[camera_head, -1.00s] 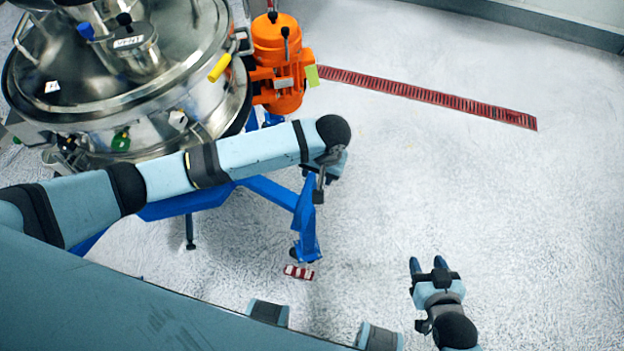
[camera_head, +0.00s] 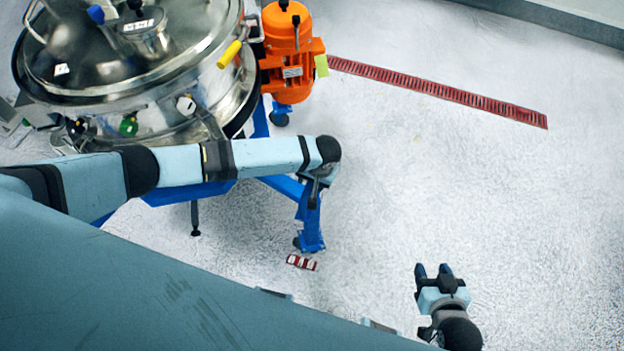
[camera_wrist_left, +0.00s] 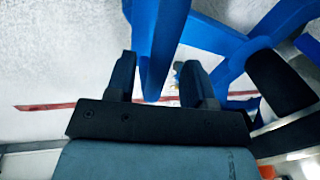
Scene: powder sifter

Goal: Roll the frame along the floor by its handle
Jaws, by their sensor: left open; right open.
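The blue frame (camera_head: 311,228) stands on the floor and carries the steel sifter vessel (camera_head: 150,95) at the upper left. My left gripper (camera_head: 313,198) is by the frame's near corner post, partly hidden under its own wrist. In the left wrist view, its two dark fingers (camera_wrist_left: 160,80) are apart, with a blue bar of the frame (camera_wrist_left: 157,40) passing between them. I cannot tell whether either finger touches the bar. I cannot pick out a separate handle. My right gripper (camera_head: 434,271) is open and empty above the floor at the lower right.
An orange motor (camera_head: 287,50) is fixed to the vessel's right side. A red floor drain strip (camera_head: 440,92) runs across the upper right. A small red-and-white piece (camera_head: 301,262) lies by the frame's foot. The floor to the right is clear up to the wall.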

